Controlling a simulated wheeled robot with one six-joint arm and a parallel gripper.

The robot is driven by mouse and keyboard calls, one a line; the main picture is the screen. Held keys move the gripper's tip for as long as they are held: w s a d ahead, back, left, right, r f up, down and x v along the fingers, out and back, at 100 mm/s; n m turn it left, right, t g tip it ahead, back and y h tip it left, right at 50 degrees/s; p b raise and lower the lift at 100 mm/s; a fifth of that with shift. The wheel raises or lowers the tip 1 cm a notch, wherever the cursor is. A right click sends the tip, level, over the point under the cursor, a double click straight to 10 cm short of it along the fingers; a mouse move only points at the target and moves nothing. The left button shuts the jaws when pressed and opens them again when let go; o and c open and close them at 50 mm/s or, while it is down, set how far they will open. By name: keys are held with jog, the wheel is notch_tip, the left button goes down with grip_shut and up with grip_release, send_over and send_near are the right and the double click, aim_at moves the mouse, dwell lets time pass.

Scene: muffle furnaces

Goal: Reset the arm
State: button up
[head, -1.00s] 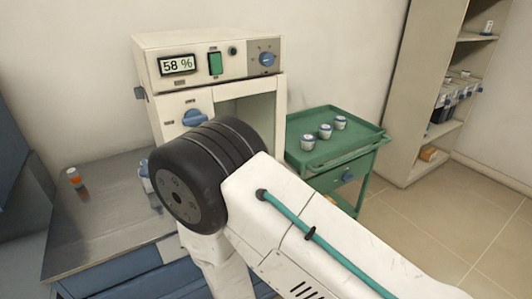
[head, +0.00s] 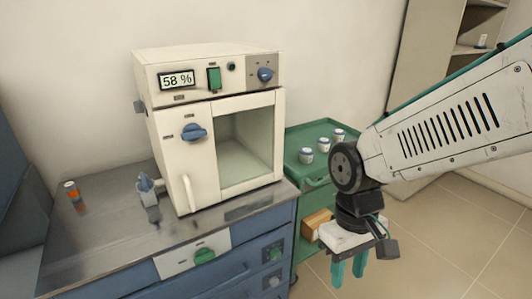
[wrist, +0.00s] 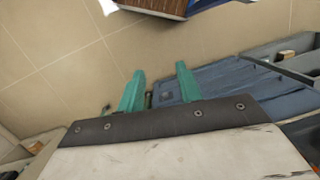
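My gripper (head: 348,269) hangs at the lower right of the head view, pointing down in front of the green cart. Its two teal fingers stand apart with nothing between them. In the wrist view the fingers (wrist: 160,85) also show a clear gap, with tiled floor and a blue surface beyond. My white arm reaches in from the right edge of the head view. The muffle furnace (head: 207,130) stands on the steel-topped bench, its door shut, its display reading 58 %.
The green cart (head: 300,130) right of the bench holds several white cups (head: 307,156). The bench (head: 95,235) carries an orange-and-white bottle (head: 72,191) and a small grey-blue object (head: 148,195). Blue drawers (head: 205,280) lie below. A shelf (head: 425,60) stands at the back right. Floor on the right is open.

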jog(key=s+d+r+m+t, duration=0.3)
jog(key=s+d+r, duration=0.3)
jog(key=d+r, duration=0.5)
jog(key=shift+s+d+r+m+t, duration=0.35)
jog(key=shift+r+m, duration=0.1)
jog(key=shift+m, duration=0.45)
